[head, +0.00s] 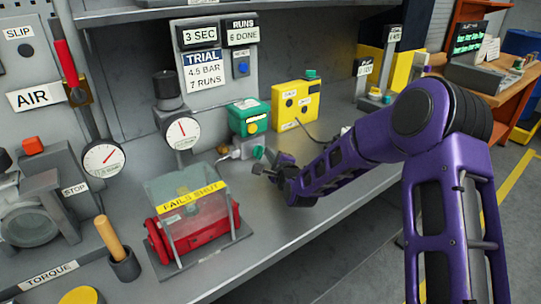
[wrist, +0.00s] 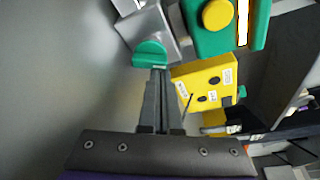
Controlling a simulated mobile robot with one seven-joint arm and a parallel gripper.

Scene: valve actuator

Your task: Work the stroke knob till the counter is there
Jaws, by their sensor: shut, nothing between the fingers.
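The counter (head: 243,32) reads RUNS 6 DONE on the upright grey panel. The trial plate (head: 202,70) below reads 4.5 BAR, 7 RUNS. A green knob (head: 258,152) sits on a small grey block on the bench; no stroke label is readable on it. In the wrist view the green knob (wrist: 150,52) is right at my fingertips. My gripper (head: 268,164) is shut and empty beside the knob. In the wrist view my gripper (wrist: 157,70) has its fingers together; I cannot tell whether they touch the knob.
A green box (head: 247,118) and a yellow box (head: 296,98) stand behind the knob. A red actuator (head: 190,236) under a clear cover marked FAILS SHUT stands to the left. Gauges (head: 182,132) stand behind it.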

